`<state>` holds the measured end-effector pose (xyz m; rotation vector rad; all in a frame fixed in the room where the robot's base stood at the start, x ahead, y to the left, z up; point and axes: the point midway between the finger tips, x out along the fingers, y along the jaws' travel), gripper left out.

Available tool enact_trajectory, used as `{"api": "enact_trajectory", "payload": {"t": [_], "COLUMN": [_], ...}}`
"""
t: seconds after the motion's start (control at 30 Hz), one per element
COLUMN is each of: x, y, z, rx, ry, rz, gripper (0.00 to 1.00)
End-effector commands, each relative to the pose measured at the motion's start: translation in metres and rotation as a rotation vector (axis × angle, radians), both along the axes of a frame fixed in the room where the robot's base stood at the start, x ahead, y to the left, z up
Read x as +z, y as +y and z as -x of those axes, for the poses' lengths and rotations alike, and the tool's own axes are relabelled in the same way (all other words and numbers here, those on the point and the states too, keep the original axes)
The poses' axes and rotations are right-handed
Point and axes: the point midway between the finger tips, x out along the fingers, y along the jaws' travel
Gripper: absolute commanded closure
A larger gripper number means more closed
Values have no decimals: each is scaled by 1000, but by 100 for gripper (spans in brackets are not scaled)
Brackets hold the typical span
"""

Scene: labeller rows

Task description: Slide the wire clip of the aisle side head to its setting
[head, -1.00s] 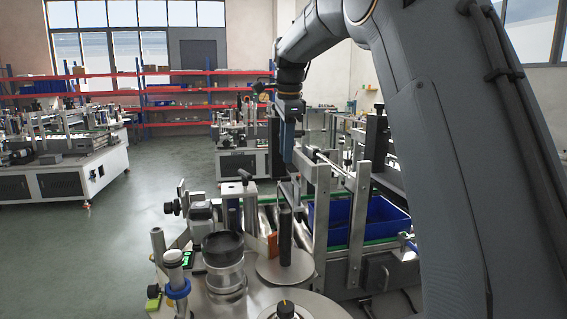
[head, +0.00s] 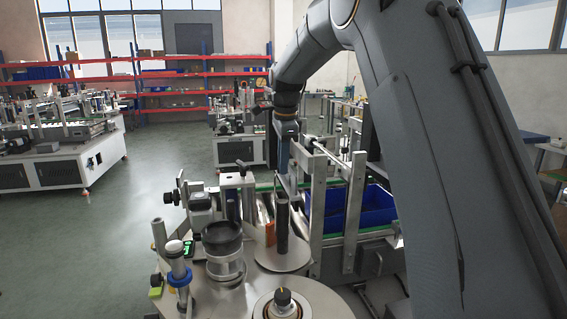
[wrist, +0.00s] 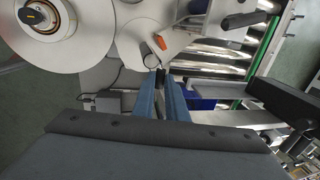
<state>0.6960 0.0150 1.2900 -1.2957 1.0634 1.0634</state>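My gripper (wrist: 162,74) shows in the wrist view as two blue fingers reaching away from the camera. A small dark piece (wrist: 162,77) sits between the fingertips; I cannot tell whether they press on it. A thin dark wire loop (wrist: 151,61) lies just beyond the tips, over the pale round plate; I cannot tell for sure that it is the wire clip. In the head view my gripper (head: 284,168) hangs pointing down behind the dark upright roller (head: 282,226). Its fingertips are hard to make out there, and no clip can be told apart.
A labeller table holds a black-topped cylinder (head: 223,239), a round plate with a knob (head: 283,303) and metal posts. An orange piece (wrist: 160,42) is close to the fingertips. A blue bin (head: 365,207) stands behind the posts at right. Open floor (head: 100,240) lies left.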

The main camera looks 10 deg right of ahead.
Motion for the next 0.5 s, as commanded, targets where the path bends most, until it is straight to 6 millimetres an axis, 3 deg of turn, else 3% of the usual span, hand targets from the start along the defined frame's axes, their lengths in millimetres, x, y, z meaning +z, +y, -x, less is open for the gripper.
{"api": "enact_trajectory", "payload": {"t": [0.33, 0.5], "x": [-2, -22], "y": [0, 0], "z": [0, 0], "rx": [0, 0], "ry": [0, 3], "rz": [0, 0], "gripper": [100, 100]}}
